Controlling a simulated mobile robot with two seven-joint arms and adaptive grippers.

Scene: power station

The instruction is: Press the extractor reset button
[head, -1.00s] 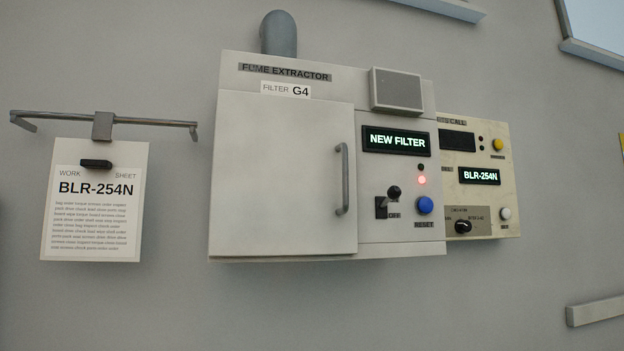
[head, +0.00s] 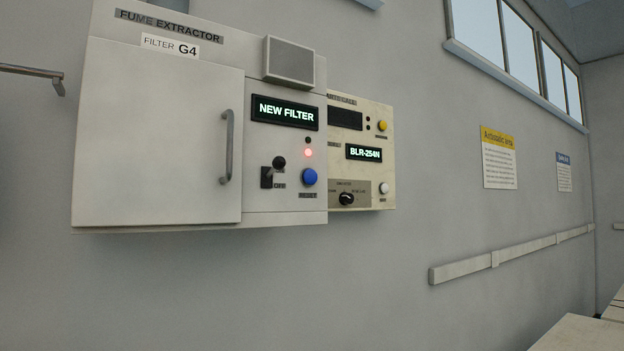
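The fume extractor (head: 160,140) is a pale box on the wall at the left of the head view, with its door closed. Its blue reset button (head: 309,177) sits low on the right panel, above a "RESET" label. A lit display (head: 284,112) reads "NEW FILTER". A red lamp (head: 308,153) glows below it. A black toggle switch (head: 272,170) with an "OFF" label is left of the button. Neither of my grippers is in view.
A second panel (head: 362,115) reading "BLR-254N", with a knob and yellow and white buttons, adjoins on the right. A rail (head: 510,250) runs along the wall. A pale surface (head: 580,334) shows at the lower right. Windows are at upper right.

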